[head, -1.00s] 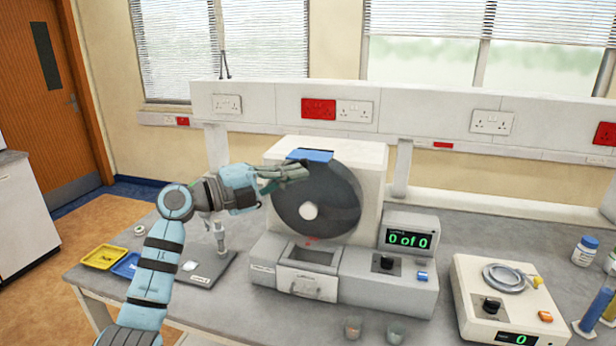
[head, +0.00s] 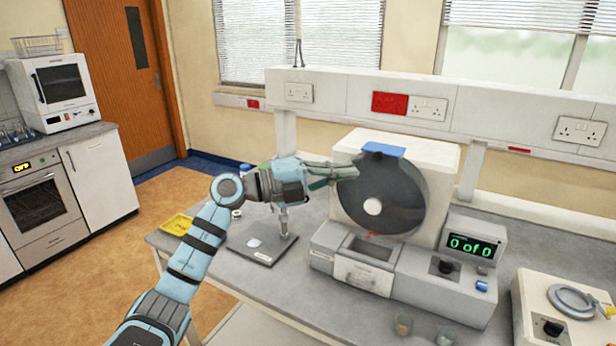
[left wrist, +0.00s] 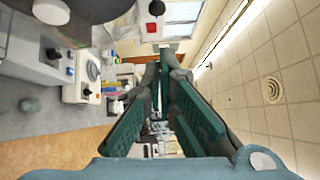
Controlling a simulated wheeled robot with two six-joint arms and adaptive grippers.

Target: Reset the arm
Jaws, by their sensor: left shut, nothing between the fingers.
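My left arm (head: 205,240) comes in from the lower left in the head view. My left gripper (head: 352,171) points right, at the height of the machine's dark drum, and looks close in front of its left part. Its fingers are shut and empty; in the left wrist view the green finger pads (left wrist: 165,62) converge at their tips. My right arm and gripper are in neither view.
A small stand (head: 262,248) and a yellow tray (head: 177,224) lie below my left arm. Open floor (head: 120,270) lies left.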

